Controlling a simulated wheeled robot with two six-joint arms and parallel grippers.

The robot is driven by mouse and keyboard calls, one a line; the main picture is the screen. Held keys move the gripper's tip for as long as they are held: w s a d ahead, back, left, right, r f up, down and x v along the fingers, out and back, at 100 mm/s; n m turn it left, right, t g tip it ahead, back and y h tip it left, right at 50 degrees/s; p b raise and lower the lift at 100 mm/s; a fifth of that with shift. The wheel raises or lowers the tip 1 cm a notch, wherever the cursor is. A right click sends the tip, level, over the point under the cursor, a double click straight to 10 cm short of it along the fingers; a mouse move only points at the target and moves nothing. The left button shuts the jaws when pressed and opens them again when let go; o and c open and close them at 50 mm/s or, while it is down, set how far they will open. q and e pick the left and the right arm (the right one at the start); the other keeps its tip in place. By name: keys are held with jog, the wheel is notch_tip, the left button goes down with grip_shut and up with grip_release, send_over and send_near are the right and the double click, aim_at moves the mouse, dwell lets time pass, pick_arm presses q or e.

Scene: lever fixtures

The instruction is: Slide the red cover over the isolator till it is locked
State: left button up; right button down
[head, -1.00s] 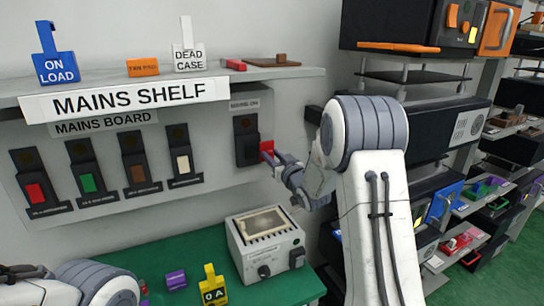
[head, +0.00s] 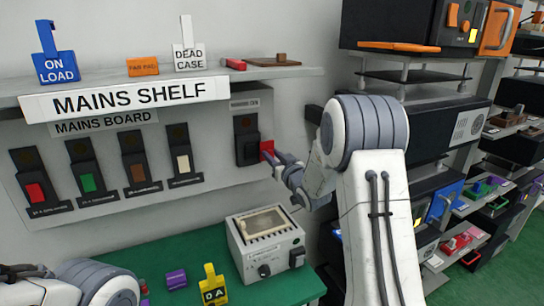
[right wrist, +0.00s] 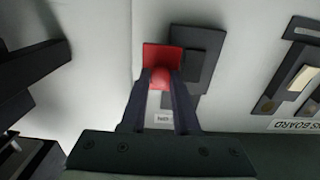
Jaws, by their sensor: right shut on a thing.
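The red cover (head: 266,147) is at the right edge of the black isolator (head: 247,141) on the wall panel. In the right wrist view the red cover (right wrist: 158,52) overlaps one side of the dark isolator (right wrist: 207,48), and much of the isolator's face is uncovered. My right gripper (head: 276,158) is at the cover's right side. In the right wrist view its fingers (right wrist: 161,80) are shut on the cover's rounded red knob. My left gripper is not in view; only part of my left arm shows at the lower left.
The mains shelf (head: 285,72) runs above the isolator. Several coloured switches are on the mains board (head: 105,190) to its left. A white tester box (head: 265,245) and a yellow tag (head: 213,285) stand on the green table below. Shelving is at the right.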

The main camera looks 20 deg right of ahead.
dwell(0.6)
jog(key=a+b, duration=0.4)
jog(key=shift+s+a+f, duration=0.1)
jog(key=shift+a+f, duration=0.05)
jog(key=shift+a, duration=0.55)
jog(key=c, duration=0.6)
grip_release()
jog(key=shift+a, duration=0.15)
jog(key=shift+c, duration=0.2)
jog(key=shift+s, duration=0.15)
